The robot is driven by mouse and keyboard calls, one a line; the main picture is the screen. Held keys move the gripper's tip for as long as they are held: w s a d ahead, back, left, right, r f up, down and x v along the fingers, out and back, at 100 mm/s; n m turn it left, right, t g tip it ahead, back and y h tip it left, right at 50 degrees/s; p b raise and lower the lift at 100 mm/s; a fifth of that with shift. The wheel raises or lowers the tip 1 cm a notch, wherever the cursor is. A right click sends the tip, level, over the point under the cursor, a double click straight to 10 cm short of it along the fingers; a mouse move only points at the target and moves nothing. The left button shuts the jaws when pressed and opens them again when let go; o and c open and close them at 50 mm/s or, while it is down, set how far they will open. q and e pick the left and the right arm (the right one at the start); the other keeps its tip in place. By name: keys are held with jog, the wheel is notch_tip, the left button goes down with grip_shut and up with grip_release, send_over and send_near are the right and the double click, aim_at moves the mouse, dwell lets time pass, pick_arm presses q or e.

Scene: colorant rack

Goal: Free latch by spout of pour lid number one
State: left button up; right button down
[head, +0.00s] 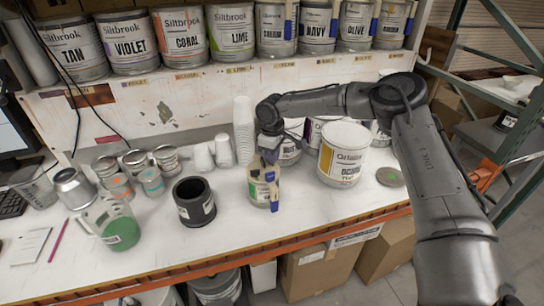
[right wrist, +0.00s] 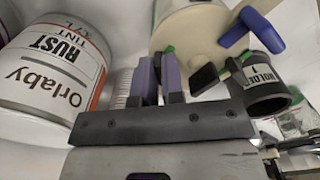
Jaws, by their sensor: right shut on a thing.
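A black latch lever (right wrist: 205,76) with a green part sticks out at the lid's lower right. My right gripper (right wrist: 158,72) is at the lid's near edge, shut on a latch with a green tip (right wrist: 168,50); the fingers mostly hide it. My left gripper is not in view.
A black holder cup (head: 194,202) stands left of the can. A large white can (head: 342,152) stands close on the right. White cups (head: 243,130), small tins and a green-filled jug (head: 112,224) are on the bench. The front bench strip is clear.

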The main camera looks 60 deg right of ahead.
jog(key=n, duration=0.4)
jog(key=shift+d, duration=0.1)
jog(key=shift+n, duration=1.6)
jog(key=c, duration=1.5)
grip_release()
notch_tip(320, 180, up, 14)
jog(key=p, duration=0.1)
jog(key=shift+p, duration=0.35)
